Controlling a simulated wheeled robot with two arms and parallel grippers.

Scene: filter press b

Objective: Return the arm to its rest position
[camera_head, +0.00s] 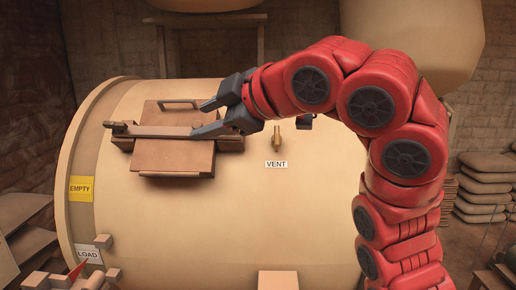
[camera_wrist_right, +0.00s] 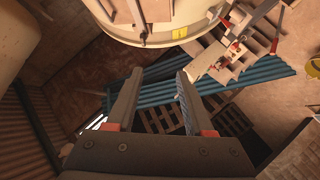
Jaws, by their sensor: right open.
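My right arm (camera_head: 372,108), red with dark joint caps, rises from the lower right and bends over to the left. Its dark right gripper (camera_head: 200,119) is open, with its fingers pointing left in front of the drum's hatch. In the right wrist view the two fingers (camera_wrist_right: 160,72) are spread, with nothing between them. In the head view the lower finger overlaps the right end of the hatch's bar (camera_head: 158,131); I cannot tell if they touch. My left gripper is not in view.
A large cream drum (camera_head: 300,210) fills the middle, with a brown hatch (camera_head: 172,156), a brass vent valve (camera_head: 276,138) and EMPTY and LOAD labels. A red pointer (camera_head: 77,270) is at lower left. Stacked sacks (camera_head: 484,186) stand right. Blue corrugated sheets (camera_wrist_right: 240,78) show in the wrist view.

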